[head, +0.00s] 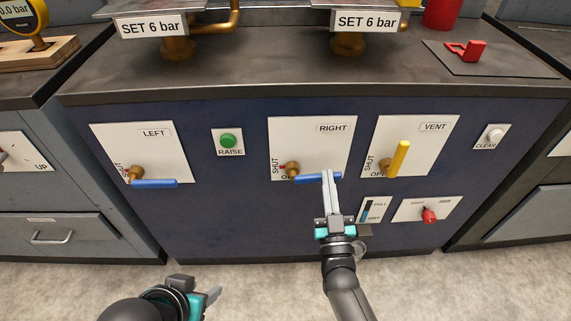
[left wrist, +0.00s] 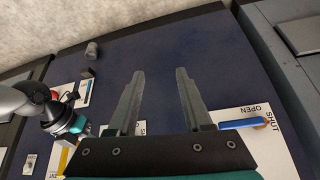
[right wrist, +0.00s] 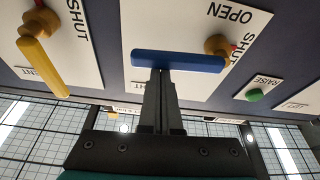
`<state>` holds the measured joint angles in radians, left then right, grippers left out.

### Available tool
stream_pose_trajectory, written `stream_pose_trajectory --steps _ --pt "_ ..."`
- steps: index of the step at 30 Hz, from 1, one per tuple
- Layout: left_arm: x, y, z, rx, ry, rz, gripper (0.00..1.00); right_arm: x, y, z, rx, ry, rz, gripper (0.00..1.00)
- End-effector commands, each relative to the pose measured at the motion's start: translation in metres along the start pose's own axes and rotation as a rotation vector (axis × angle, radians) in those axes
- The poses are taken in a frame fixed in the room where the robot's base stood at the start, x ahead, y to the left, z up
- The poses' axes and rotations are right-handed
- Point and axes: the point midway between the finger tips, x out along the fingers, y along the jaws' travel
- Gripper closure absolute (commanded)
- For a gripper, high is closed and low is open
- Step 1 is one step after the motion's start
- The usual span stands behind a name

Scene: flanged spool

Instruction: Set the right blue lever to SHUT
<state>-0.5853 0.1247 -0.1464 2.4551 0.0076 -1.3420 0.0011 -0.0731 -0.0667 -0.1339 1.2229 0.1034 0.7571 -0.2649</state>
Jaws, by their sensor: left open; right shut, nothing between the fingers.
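The right blue lever (head: 318,178) lies about level, running right from its brass hub (head: 292,170) on the white RIGHT panel (head: 310,135). SHUT is printed left of the hub; the OPEN lettering below is partly hidden. My right gripper (head: 327,174) is shut and empty, its fingertips at the lever's outer half. In the right wrist view the fingertips (right wrist: 158,74) meet the long side of the blue lever (right wrist: 180,61); whether they touch I cannot tell. My left gripper (head: 212,295) is low in front of the cabinet, and in the left wrist view its fingers (left wrist: 160,75) are apart and empty.
The LEFT panel has another level blue lever (head: 155,183). The VENT panel has an upright yellow lever (head: 399,159). A green RAISE button (head: 228,140) sits between LEFT and RIGHT. A red knob (head: 429,215) sits low at right. The floor in front is clear.

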Motion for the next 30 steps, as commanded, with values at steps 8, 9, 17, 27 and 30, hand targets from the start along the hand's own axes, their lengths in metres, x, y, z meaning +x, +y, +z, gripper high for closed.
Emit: stream_pose_trajectory --steps 8,9,17,27,30 --pt "0.0075 0.0066 -0.0070 0.004 0.063 0.018 0.50 -0.0024 0.0010 0.0059 -0.004 0.000 -0.002 1.00" --pt "0.0078 0.0070 -0.0077 0.005 0.068 0.019 0.50 -0.0024 0.0010 0.0061 -0.004 0.000 -0.002 1.00" --pt "0.0082 0.0077 -0.0087 0.005 0.075 0.020 0.50 -0.0024 0.0010 0.0063 -0.005 0.000 -0.002 1.00" --pt "0.0075 0.0063 -0.0071 0.004 0.059 0.016 0.50 -0.0009 0.0014 0.0040 -0.005 0.000 -0.003 1.00" --pt "0.0059 0.0024 -0.0026 0.001 0.019 0.006 0.50 0.0025 0.0028 -0.0008 -0.005 0.001 -0.003 1.00"
